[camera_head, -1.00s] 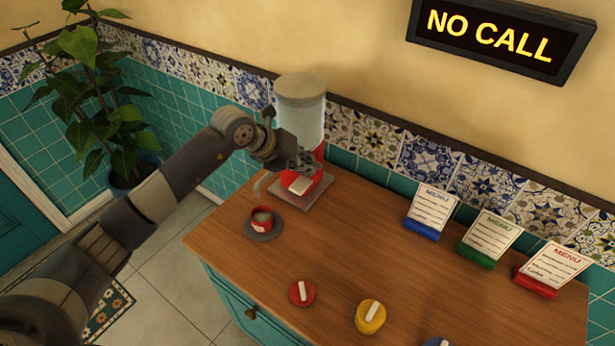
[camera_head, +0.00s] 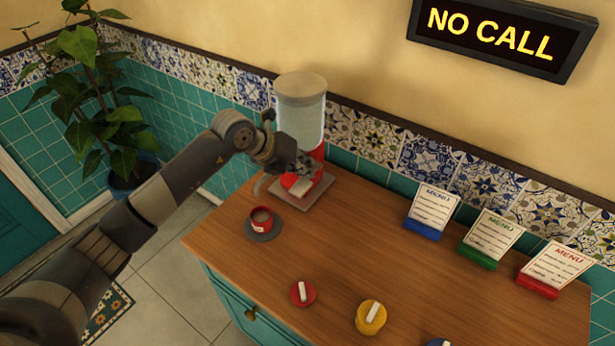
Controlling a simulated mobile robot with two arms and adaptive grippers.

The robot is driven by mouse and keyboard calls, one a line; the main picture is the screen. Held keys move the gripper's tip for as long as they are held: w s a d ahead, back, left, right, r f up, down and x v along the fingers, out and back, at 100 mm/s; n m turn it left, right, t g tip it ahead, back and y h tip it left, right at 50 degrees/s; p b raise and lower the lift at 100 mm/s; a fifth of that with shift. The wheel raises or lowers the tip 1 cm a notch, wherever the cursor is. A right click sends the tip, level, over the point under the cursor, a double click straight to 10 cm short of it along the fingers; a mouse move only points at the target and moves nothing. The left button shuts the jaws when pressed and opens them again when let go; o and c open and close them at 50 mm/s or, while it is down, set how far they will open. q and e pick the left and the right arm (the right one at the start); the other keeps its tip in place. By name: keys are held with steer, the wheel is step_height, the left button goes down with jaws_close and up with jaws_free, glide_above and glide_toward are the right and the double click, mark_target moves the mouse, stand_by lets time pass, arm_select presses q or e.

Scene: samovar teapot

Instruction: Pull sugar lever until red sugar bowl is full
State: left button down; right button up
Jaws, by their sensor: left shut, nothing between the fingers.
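The sugar dispenser (camera_head: 301,105) has a clear cylinder, a grey lid and a red lower part, and stands on a plate at the counter's back left. My left gripper (camera_head: 304,168) is shut and empty at the dispenser's red front, over a pale piece (camera_head: 300,187) that may be the lever. The gripper partly hides this area, so contact is unclear. My right gripper is not in view.
A red lid (camera_head: 303,298) and a yellow lid (camera_head: 370,322) lie at the counter's front; a blue one (camera_head: 437,342) is cut off. Several menu stands, including a blue one (camera_head: 428,225), line the back right. The counter's middle is clear.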

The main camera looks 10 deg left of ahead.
arm_select(q)
steer(key=shift+s+f+b, duration=0.1)
steer(key=shift+f+b, duration=0.6)
steer(key=shift+f, duration=0.35)
stand_by(0.5)
steer(key=shift+r, duration=0.1)
steer(key=shift+w+r+p, duration=0.2)
steer(key=shift+r+p, duration=1)
steer(key=shift+r, duration=0.65)
steer(key=shift+w+d+r+p, duration=0.1)
steer(key=shift+r+p, duration=0.7)
steer(key=shift+r, duration=0.5)
steer(key=shift+w+r+p, duration=0.1)
steer(key=shift+r+p, duration=0.7)
steer(key=shift+r, duration=0.45)
